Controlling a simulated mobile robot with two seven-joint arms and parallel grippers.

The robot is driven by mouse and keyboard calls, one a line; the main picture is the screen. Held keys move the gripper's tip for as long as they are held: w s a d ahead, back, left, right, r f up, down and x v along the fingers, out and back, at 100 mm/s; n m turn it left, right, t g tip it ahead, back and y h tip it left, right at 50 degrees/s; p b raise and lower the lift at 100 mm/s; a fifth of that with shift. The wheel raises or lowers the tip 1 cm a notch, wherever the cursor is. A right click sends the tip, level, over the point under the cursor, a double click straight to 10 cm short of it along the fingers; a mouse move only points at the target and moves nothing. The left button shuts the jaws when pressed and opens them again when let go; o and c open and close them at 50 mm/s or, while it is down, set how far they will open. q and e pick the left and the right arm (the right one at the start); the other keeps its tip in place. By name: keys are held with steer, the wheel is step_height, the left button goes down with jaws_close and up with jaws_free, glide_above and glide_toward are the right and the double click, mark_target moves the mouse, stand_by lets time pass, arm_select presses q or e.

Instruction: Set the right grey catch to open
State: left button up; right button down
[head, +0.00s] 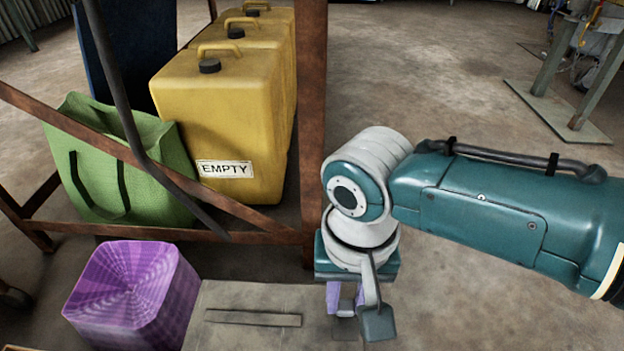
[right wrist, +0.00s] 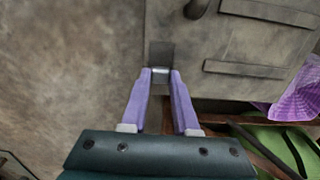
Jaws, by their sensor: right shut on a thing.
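A grey case or box (head: 225,300) with a flat top and a raised strip on it shows at the bottom of the head view; it also fills the top right of the right wrist view (right wrist: 195,35). The grey catch (right wrist: 160,71) sits in a recess at the case's edge in the right wrist view. My right gripper (right wrist: 160,74) has its two purple fingertips closed on the catch, one on each side. In the head view my right gripper (head: 345,302) points down at the case's right end, and its wrist partly hides the catch. Whether the catch is open cannot be told. My left gripper is not in view.
A purple ribbed stool or basket (head: 130,285) stands just left of the case. Behind it are a rusty metal frame (head: 312,120), a green bag (head: 115,165) and yellow jerrycans (head: 225,110), one labelled EMPTY. The floor at the right is mostly clear.

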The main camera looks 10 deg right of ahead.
mark_target(346, 304)
steer(key=c, duration=1.1)
jaws_free()
steer(key=o, duration=0.5)
steer(key=shift+w, duration=0.2)
steer(key=shift+c, duration=0.2)
steer(key=shift+s, duration=0.1)
step_height(346, 304, up, 10)
steer(key=p, duration=0.8)
